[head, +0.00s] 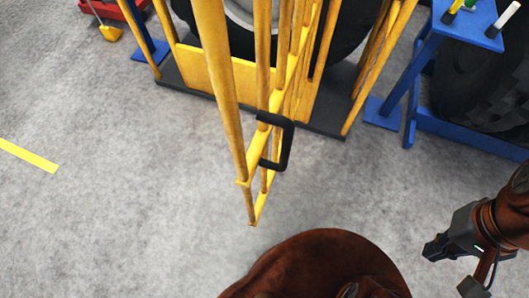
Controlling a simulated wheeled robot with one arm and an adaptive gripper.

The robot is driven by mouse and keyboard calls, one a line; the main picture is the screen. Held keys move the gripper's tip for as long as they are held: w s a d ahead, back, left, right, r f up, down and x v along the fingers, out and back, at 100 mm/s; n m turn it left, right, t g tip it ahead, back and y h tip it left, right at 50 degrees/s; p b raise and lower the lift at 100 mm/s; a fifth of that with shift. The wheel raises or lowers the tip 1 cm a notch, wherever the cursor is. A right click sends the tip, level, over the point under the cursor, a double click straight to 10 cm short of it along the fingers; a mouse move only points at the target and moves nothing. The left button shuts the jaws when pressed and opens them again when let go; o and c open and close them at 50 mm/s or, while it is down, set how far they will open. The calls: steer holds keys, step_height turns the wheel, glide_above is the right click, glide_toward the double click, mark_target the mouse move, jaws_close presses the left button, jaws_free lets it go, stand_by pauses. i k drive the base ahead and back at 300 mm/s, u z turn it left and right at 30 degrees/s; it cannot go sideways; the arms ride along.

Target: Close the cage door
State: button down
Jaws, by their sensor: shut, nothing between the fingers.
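The yellow cage door (218,80) stands swung open toward me, its lower free corner reaching out over the floor. A black handle (288,145) is fixed on the right side of the door. The yellow cage (310,85) stands behind it on a dark base (190,88), with a large black tyre inside. My gripper (430,250) is at the lower right, shut and empty, well apart from the handle and to its right. The top of the door and cage is out of frame.
A blue stand (425,75) with tools on its top and a dark tyre (470,85) stand at the right. A red item (105,8) and a yellow tool (110,33) lie at the upper left. A yellow floor strip (28,155) is at the left. The grey floor around the door is clear.

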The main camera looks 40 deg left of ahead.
mark_target(293, 66)
steer(key=z, duration=0.05)
steer(key=k, duration=0.95)
steer(key=u, duration=1.95)
